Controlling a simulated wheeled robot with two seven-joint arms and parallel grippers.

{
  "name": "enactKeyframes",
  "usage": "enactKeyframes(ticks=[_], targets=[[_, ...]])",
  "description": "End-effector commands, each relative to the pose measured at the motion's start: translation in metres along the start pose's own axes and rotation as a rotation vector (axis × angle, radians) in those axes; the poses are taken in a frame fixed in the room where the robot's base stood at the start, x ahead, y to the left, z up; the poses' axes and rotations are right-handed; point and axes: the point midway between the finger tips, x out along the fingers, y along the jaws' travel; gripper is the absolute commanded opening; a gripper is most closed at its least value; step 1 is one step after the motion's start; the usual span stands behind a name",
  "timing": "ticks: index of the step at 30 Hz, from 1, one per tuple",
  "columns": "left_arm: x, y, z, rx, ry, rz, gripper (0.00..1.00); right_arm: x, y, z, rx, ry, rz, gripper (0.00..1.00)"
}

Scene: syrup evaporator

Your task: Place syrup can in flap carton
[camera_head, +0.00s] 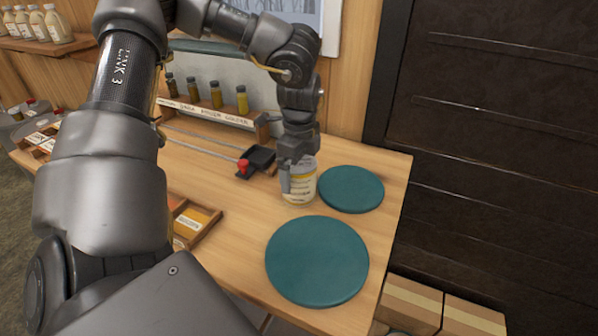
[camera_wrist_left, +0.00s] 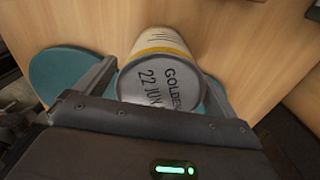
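The syrup can (camera_head: 300,186) stands upright on the wooden table, a pale can with a yellow band. In the left wrist view its grey lid (camera_wrist_left: 160,85) faces me, printed "GOLDEN" and "22 JUN". My left gripper (camera_head: 297,172) reaches down over the can from above. In the left wrist view its two fingers (camera_wrist_left: 160,72) lie on either side of the can, with the tips close to its sides. I cannot tell whether they press on it. My right gripper is not in view. No open flap carton is clearly visible.
Two teal round discs (camera_head: 317,261) (camera_head: 351,189) lie beside the can. A rack of small bottles (camera_head: 216,97) and a black piece with a red knob (camera_head: 256,162) are behind it. A labelled wooden tray (camera_head: 193,222) lies left. Brown boxes (camera_head: 411,303) sit below the table's right edge.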

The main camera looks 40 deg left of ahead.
Motion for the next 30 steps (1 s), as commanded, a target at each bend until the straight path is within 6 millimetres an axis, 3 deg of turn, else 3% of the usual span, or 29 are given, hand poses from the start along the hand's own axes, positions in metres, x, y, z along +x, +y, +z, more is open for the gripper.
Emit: enactKeyframes(ticks=[2, 17, 25, 30], targets=[[0.000, 0.000, 0.000, 0.000, 0.000, 0.000, 0.84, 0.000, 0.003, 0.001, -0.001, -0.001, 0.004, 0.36], [-0.002, -0.001, 0.000, 0.000, 0.000, -0.002, 0.19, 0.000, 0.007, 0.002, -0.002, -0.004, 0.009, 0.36], [-0.008, -0.001, 0.000, 0.000, 0.000, -0.004, 0.19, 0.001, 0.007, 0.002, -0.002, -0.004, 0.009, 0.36], [-0.034, -0.002, 0.000, -0.001, 0.001, -0.008, 0.19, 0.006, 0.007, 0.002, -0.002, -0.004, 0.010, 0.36]])
